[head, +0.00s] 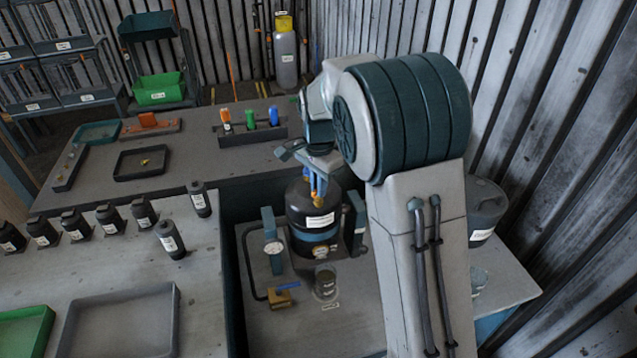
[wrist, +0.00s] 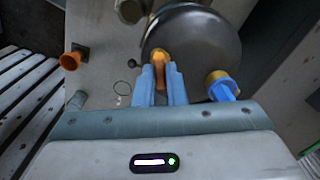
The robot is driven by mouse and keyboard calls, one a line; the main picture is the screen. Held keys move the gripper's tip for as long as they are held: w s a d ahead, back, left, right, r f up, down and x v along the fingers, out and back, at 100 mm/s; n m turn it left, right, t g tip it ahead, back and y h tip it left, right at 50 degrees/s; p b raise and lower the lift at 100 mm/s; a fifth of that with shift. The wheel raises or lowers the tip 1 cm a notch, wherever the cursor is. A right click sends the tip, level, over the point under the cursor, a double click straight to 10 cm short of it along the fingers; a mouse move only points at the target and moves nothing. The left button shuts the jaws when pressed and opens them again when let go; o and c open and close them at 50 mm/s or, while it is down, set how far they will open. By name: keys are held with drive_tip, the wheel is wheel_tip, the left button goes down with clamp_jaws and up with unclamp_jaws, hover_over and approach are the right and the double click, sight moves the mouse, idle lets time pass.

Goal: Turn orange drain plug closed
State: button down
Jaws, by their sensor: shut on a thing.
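My gripper (wrist: 161,72) is shut on an orange piece (wrist: 159,57), which looks like the orange drain plug, at the near edge of the dark round housing (wrist: 200,38). The plug stands between the two blue fingers, and its lower end is partly hidden by them. In the head view my gripper (head: 318,184) points down at the top of the black housing (head: 302,201), which carries a white label. How far the plug is turned cannot be told.
An orange flared fitting (wrist: 70,61) stands left in the wrist view. A brass valve with a blue handle (wrist: 221,86) is close on the right. A corrugated wall (head: 540,130) is right.

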drive_tip(key=shift+r+m+p, duration=0.1)
drive_tip(key=shift+m+p, duration=0.2)
drive_tip(key=shift+m, duration=1.9)
drive_tip(key=c, duration=1.5)
unclamp_jaws()
wheel_tip(320, 180, up, 14)
drive_tip(key=shift+f+b, duration=0.1)
drive_tip(key=shift+b, duration=0.55)
